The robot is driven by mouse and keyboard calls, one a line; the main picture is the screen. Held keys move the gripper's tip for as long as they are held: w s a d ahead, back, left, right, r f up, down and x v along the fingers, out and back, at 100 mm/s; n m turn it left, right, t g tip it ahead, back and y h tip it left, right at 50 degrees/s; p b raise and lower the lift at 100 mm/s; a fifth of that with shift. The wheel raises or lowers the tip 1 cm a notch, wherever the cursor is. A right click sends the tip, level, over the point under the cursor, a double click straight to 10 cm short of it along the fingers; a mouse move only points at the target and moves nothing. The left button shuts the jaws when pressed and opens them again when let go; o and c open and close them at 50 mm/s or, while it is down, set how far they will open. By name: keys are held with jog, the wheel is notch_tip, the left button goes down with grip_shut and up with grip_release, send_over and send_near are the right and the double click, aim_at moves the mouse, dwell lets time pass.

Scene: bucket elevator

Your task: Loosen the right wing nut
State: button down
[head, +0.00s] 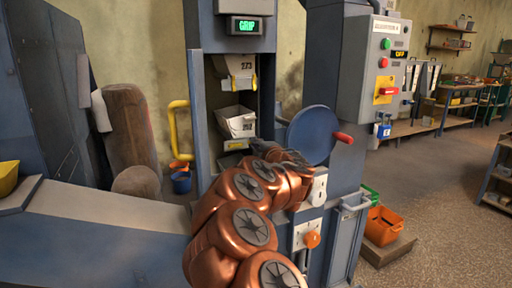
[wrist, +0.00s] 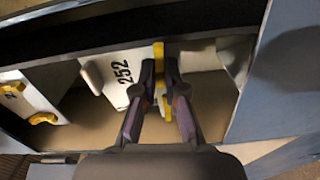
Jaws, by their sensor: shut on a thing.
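In the wrist view, my gripper (wrist: 160,72) is shut on a yellow wing nut (wrist: 158,52), with dark fingertips on both sides of it. More yellow shows between the fingers. The nut is right of the "252" label on a white bucket (wrist: 118,82). Another yellow piece (wrist: 42,118) sits at the far left by a second white part. In the head view, a white bucket (head: 237,122) hangs in the elevator opening, below a bucket marked 273 (head: 238,68). My copper arm covers the lower opening there, and the gripped nut cannot be made out.
A blue disc (head: 312,135) with a red handle stands right of the opening. A yellow handle (head: 178,128) is at its left. The control box (head: 375,65) reads OFF; the upper display (head: 245,26) reads GRIP.

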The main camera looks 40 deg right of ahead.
jog(key=shift+n, duration=0.5)
jog(key=c, duration=1.2)
grip_release()
jog(key=shift+c, duration=0.2)
jog(key=shift+s, duration=0.15)
jog(key=v, duration=1.1)
jog(key=shift+s+a, duration=0.2)
jog(key=shift+s, duration=0.15)
jog(key=shift+r, duration=0.1)
